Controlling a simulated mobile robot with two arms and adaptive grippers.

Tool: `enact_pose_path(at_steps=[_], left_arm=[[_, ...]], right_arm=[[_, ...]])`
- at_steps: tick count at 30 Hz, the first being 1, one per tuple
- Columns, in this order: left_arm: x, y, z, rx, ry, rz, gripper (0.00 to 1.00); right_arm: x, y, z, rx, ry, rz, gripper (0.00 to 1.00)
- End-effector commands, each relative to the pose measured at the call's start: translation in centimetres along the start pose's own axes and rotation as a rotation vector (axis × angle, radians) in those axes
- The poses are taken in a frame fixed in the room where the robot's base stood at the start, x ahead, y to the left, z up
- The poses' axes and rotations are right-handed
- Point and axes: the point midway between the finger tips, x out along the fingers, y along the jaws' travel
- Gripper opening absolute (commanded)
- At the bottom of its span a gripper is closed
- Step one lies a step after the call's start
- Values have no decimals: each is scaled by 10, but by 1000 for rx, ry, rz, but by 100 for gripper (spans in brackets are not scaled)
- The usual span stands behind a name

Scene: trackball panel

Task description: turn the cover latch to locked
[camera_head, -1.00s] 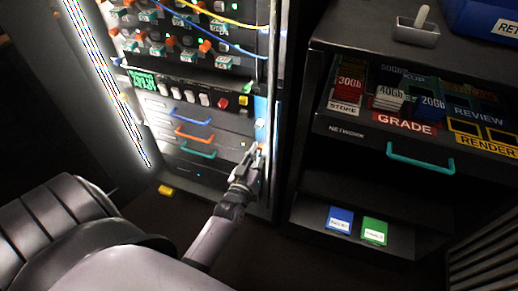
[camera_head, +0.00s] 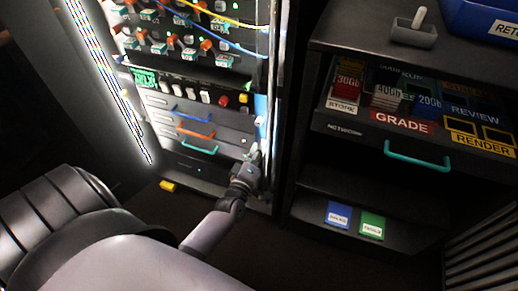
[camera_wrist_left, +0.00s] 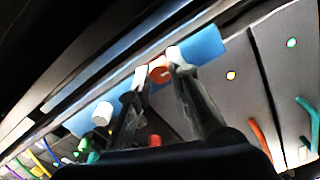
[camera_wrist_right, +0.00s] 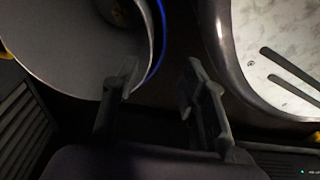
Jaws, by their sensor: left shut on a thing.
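My left gripper (camera_head: 250,158) is at the right edge of the rack, low on the blue strip (camera_head: 261,108). In the left wrist view its two fingers (camera_wrist_left: 158,80) are closed around a small latch with an orange middle (camera_wrist_left: 160,72) and pale ends, in front of the blue strip (camera_wrist_left: 200,45). The fingers hide part of the latch, and I cannot read its locked or unlocked marking. My right gripper (camera_wrist_right: 160,82) shows only in its wrist view; its fingers are apart with nothing between them.
The rack has blue, orange and teal drawer handles (camera_head: 199,148) left of my gripper. Cables and knobs sit above. A dark cabinet (camera_head: 300,165) with a teal handle (camera_head: 417,157) stands close on the right. A yellow block (camera_head: 168,186) lies by the rack's foot.

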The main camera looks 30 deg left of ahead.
Motion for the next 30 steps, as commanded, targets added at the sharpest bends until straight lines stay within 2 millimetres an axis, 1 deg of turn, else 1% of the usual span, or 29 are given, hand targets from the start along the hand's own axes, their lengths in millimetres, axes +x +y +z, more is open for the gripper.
enact_pose_path(at_steps=[3, 9, 25, 26, 30], left_arm=[[1, 0, -1, -57, 2, 2, 0], [1, 0, -1, -116, 2, 2, 0], [1, 0, -2, -138, 3, 2, 0], [1, 0, -2, -138, 3, 2, 19], [0, 0, -1, -137, 2, 1, 28]], right_arm=[[-1, 0, -2, 0, 4, 0, 40], [-2, 0, -4, 0, 6, 1, 40], [-2, 0, 1, 1, -3, 0, 40], [-2, 0, 1, 1, -3, 0, 40], [-2, 0, 1, 1, -3, 0, 40]])
